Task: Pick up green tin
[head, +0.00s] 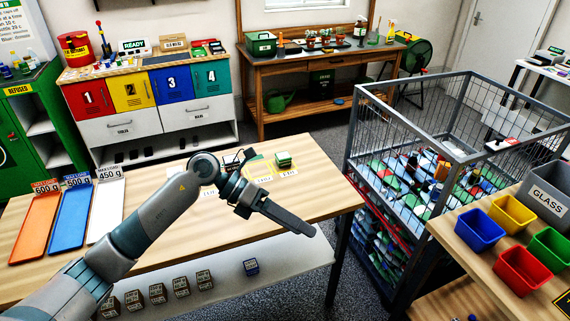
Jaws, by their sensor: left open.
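A small green tin (283,159), which looks like a short stack or block, stands on the wooden table near its far edge, at the end of a yellow-marked area with small labels. My left gripper (280,196) reaches in from the lower left over the table. It is open and empty, with one dark finger pointing to the lower right. It is nearer to me than the green tin and apart from it. Dark items behind the gripper are partly hidden by it. My right gripper is not in view.
Orange (36,226), blue (73,217) and white (106,210) weight-labelled trays lie at the table's left. A wire cage (400,130) full of mixed items stands to the right. Coloured bins, one red (522,270), sit at lower right. The table's right front is clear.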

